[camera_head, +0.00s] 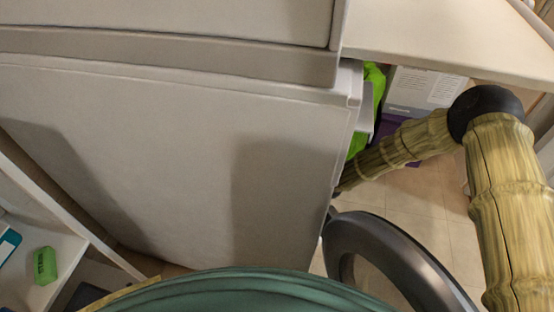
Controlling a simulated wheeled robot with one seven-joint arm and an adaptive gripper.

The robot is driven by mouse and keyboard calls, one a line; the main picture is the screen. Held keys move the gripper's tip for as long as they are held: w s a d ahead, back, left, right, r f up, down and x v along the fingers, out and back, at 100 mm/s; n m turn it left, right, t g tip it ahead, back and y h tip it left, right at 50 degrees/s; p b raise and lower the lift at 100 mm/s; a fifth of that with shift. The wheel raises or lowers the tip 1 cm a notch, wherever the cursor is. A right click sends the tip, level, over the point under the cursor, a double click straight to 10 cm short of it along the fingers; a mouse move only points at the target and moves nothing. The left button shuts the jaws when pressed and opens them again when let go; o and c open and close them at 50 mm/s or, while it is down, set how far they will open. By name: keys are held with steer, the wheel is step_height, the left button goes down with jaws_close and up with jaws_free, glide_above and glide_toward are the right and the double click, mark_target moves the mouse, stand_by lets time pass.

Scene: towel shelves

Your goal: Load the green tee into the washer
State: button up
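The washer (170,160) fills the left and middle of the view as a large pale cabinet seen from its side. A dark round ring, which looks like its open door (375,235), stands out from its front at the lower middle. A bright green patch, perhaps the green tee (373,88), shows just past the washer's front edge, partly hidden; I cannot tell what it rests on. My arm comes down from the right and bends toward the washer's front. My gripper is hidden behind the washer's front edge, so its fingers and anything in them are unseen.
A pale counter (450,35) spans the upper right. A white and purple box (415,95) stands beneath it. A white shelf (65,240) at lower left holds a small green item (45,265). Tiled floor (430,200) shows between my arm and the door.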

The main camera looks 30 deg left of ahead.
steer(key=o, duration=1.2)
steer(key=w+d+r, duration=0.1)
steer(key=w+d, duration=0.1)
steer(key=d, duration=0.7)
steer(key=w+d+r+p, duration=0.1)
steer(key=w+d, duration=0.2)
steer(key=d, duration=0.7)
steer(key=shift+w+r, duration=0.15)
steer(key=shift+w, duration=0.1)
stand_by(0.3)
steer(key=shift+d, duration=0.1)
stand_by(0.3)
